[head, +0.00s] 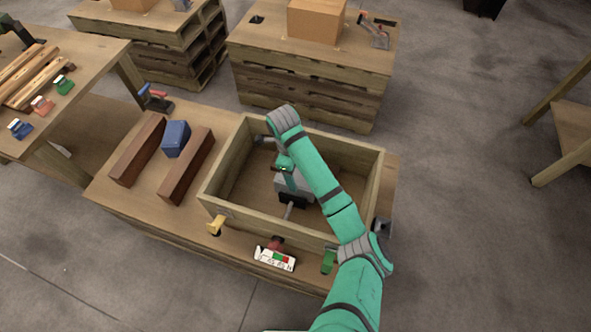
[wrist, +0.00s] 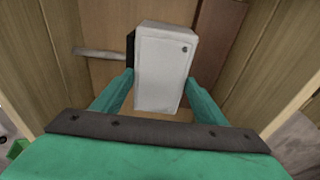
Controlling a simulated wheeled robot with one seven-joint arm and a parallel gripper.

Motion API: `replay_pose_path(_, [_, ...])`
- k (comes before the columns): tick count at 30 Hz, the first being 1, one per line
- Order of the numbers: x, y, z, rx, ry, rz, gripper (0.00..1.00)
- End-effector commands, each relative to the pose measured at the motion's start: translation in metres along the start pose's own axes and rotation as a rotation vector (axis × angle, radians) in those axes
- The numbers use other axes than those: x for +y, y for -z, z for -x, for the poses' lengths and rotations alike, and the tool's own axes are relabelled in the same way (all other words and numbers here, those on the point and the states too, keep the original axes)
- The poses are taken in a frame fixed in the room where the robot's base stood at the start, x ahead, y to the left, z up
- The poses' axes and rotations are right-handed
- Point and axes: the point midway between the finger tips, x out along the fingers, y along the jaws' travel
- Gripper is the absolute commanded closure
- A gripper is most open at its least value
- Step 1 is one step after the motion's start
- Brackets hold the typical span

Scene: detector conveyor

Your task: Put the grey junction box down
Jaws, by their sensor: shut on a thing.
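The grey junction box (wrist: 163,65) is between the two teal fingers of my gripper (wrist: 160,79), which is shut on it. In the head view the grey box (head: 281,186) shows partly under my arm, inside the open wooden crate (head: 230,162). The wrist view shows the crate floor and walls around it. I cannot tell whether the box touches the floor. My arm hides part of the box and of the crate's right side.
Left of the crate, a blue block (head: 175,138) sits between two brown beams (head: 187,168).

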Motion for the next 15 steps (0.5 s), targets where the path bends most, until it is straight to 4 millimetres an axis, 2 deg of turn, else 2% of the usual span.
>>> replay_pose_path(15, [-0.0013, -0.0005, -0.0035, -0.001, 0.004, -0.001, 0.96])
